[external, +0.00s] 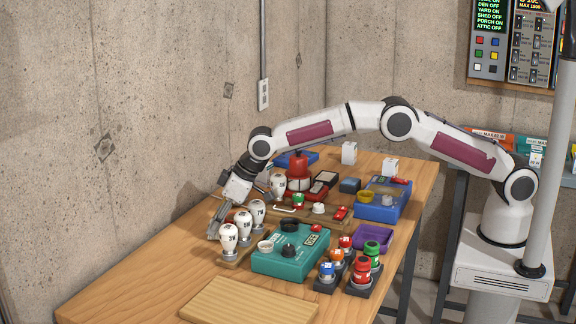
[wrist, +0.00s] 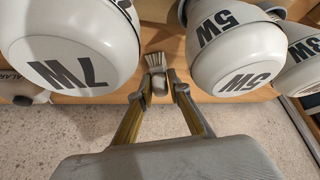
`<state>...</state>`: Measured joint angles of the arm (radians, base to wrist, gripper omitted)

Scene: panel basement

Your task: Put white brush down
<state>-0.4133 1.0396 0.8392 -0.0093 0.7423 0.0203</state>
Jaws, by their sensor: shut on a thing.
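My gripper (external: 214,228) reaches down by the wall-side edge of the wooden table, just left of a row of white bulbs. In the wrist view its two fingers (wrist: 160,92) are closed in on the small, pale white brush (wrist: 155,62), whose bristles fan out away from me. The brush lies between the bulb marked 7W (wrist: 78,48) and the bulb marked 5W (wrist: 232,55). In the external view I cannot make out the brush apart from the fingers. Whether it touches the table is not clear.
The white bulbs (external: 243,223) stand close beside my gripper on a wooden holder. A teal box (external: 277,262) with knobs is to their right. A wooden board (external: 250,302) lies at the front. Bare table (external: 150,290) is free at the front left. The concrete wall is close on the left.

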